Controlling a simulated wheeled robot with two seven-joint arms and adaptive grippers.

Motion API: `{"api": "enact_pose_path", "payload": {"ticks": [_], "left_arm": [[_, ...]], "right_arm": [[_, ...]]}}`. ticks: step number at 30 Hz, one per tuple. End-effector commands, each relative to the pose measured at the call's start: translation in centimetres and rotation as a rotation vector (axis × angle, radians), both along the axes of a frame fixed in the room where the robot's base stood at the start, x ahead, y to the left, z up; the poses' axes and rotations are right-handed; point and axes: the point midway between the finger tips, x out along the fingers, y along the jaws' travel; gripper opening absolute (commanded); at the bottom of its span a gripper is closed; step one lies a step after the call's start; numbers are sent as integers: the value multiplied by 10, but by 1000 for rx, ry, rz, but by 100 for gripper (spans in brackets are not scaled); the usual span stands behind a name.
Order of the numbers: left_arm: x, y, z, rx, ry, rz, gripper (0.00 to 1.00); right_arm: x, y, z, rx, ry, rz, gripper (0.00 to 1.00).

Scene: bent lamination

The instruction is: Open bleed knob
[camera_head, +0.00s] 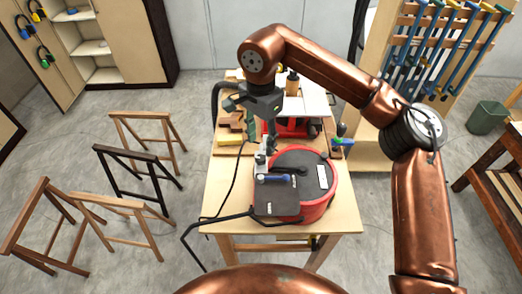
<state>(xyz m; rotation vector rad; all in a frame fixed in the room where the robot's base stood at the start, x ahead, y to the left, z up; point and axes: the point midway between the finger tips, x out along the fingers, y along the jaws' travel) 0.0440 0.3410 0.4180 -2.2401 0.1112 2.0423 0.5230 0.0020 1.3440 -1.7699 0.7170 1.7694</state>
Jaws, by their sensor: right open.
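A round red machine (325,190) with a dark top stands on the light wooden workbench (340,215). Small metal fittings (261,160) rise at the left of its top, and a blue handle (273,178) lies just in front of them. The bleed knob is too small to tell apart from these fittings. My right gripper (270,142) is open and points down at the fittings from behind. Its fingertips overlap them in the picture, so I cannot tell whether they touch. My left gripper is not in view.
Behind the machine, the bench holds another red item (298,127), a bottle (292,82) and wooden blocks. A black hose (228,218) hangs past the bench's front left corner. Wooden trestles (135,165) stand at left, and a clamp rack (435,50) stands at right.

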Motion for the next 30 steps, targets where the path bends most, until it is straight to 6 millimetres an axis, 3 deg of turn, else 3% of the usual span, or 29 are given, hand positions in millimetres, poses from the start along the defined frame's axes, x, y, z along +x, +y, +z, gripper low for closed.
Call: {"api": "enact_pose_path", "payload": {"ticks": [3,10,30], "left_arm": [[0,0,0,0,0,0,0],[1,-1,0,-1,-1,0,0],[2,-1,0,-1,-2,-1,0]], "right_arm": [[0,1,25,1,-3,-1,42],[0,0,51,0,0,0,42],[0,2,55,0,0,2,42]]}}
